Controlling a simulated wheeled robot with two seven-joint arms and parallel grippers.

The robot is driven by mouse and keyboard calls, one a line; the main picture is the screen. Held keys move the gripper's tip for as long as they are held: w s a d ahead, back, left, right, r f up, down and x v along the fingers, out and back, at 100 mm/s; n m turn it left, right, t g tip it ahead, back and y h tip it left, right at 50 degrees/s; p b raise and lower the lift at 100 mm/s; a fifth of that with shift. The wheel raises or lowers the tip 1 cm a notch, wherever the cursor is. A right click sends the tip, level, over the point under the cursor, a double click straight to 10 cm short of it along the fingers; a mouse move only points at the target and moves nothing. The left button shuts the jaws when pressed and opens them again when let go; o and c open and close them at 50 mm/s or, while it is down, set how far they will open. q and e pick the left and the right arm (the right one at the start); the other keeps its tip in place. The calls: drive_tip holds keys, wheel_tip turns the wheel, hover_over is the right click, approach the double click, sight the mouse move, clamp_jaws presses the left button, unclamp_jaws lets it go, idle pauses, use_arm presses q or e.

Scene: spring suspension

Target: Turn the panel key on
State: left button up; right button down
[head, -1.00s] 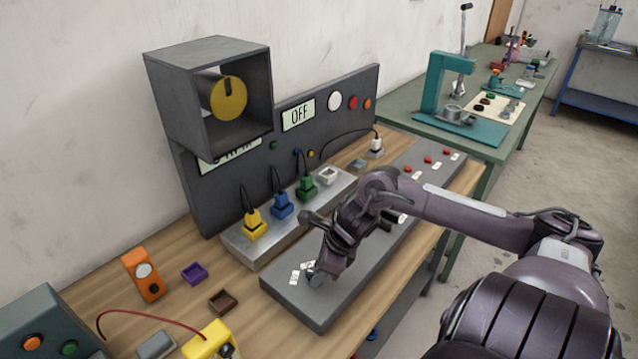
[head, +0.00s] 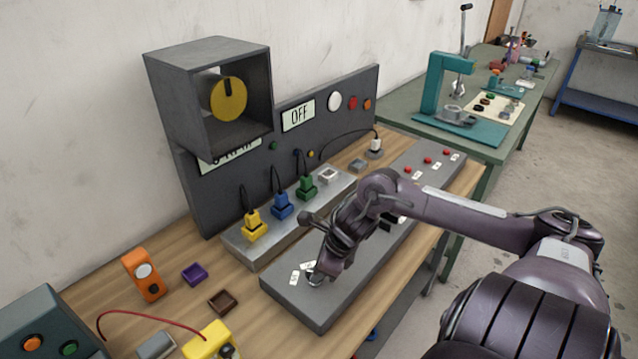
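The dark upright panel (head: 214,205) stands at the back of the wooden bench, and its display (head: 298,114) reads OFF. A low grey control strip (head: 318,318) lies along the bench's front, with small white labels (head: 294,277) at its near end. My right gripper (head: 315,277) points down at the strip's near end, beside these labels. Its fingertips are small and partly hidden by the wrist, so I cannot tell whether they are open or shut. I cannot make out a key; the gripper covers that part of the strip. My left gripper is not in view.
Yellow (head: 254,228), blue (head: 282,207) and green (head: 306,188) plugs sit in a metal block behind the strip. A grey box with a yellow dial (head: 229,98) rises above. An orange device (head: 144,274) and small trays stand at left.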

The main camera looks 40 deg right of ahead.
drive_tip(key=m+h, duration=0.1)
drive_tip(key=m, duration=0.3)
drive_tip(key=shift+a+m+t+h, duration=0.2)
drive_tip(key=shift+m+t+h, duration=0.1)
drive_tip(key=shift+h, duration=0.1)
drive_tip(key=m, duration=0.1)
drive_tip(key=m+h+p, duration=0.1)
drive_tip(key=shift+a+r+m, duration=0.15)
drive_tip(key=shift+m, duration=0.25)
drive_tip(key=shift+a+m+h+p, duration=0.1)
drive_tip(key=shift+m+h+p, duration=0.3)
drive_tip(key=shift+m+p, duration=0.5)
drive_tip(key=shift+m+h+p, duration=0.4)
drive_tip(key=shift+m+p, duration=0.05)
drive_tip(key=shift+m, duration=0.65)
drive_tip(key=c, duration=1.4)
unclamp_jaws()
